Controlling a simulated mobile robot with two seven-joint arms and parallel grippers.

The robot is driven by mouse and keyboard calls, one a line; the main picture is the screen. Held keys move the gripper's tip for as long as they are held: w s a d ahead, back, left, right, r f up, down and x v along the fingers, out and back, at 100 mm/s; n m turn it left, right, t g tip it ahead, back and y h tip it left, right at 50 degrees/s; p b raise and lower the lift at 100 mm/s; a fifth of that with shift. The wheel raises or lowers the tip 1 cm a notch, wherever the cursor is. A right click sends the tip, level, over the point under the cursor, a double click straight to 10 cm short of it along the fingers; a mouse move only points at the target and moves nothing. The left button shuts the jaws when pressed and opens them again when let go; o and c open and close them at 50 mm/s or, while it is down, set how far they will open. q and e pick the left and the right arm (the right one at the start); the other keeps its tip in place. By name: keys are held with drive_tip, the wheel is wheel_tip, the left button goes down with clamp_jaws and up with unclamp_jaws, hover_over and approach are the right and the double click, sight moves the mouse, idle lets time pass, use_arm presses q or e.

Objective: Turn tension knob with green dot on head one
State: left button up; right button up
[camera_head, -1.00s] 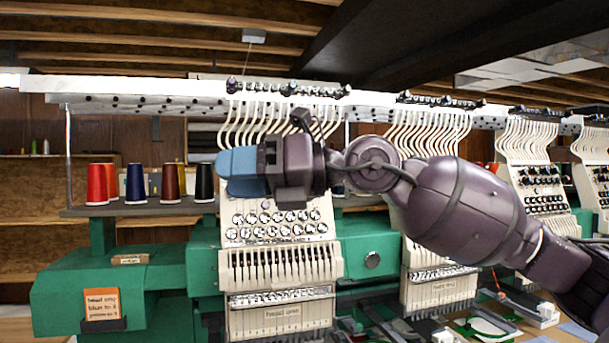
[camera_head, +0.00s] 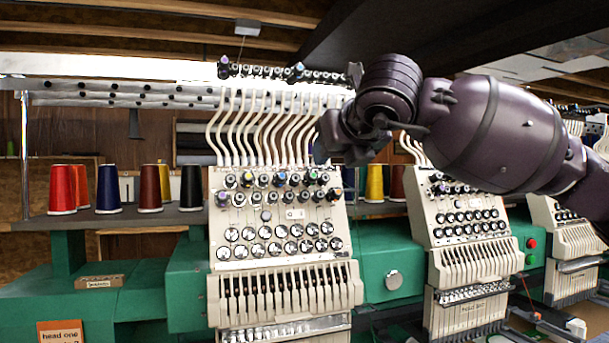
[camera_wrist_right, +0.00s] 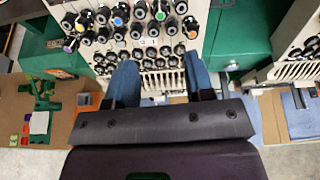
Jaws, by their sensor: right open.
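The beige machine head (camera_head: 283,215) behind the orange "head one" card (camera_head: 61,331) has rows of dark tension knobs (camera_head: 265,181) with small coloured caps. My left gripper is not in view.
White thread tubes (camera_head: 270,125) rise above the knobs. Thread cones, including a red one (camera_head: 62,189), stand on a shelf at left. A second machine head (camera_head: 462,225) stands at right, partly behind my right arm. A green body (camera_head: 385,250) joins the heads.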

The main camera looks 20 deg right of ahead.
sight(314, 176)
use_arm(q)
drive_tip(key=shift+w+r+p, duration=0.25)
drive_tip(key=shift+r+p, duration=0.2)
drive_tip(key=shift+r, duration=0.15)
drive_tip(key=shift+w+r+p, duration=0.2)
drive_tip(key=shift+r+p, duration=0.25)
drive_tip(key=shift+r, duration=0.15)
use_arm(e)
drive_tip(key=x, duration=1.1)
drive_tip(key=shift+w+r, duration=0.15)
clamp_jaws()
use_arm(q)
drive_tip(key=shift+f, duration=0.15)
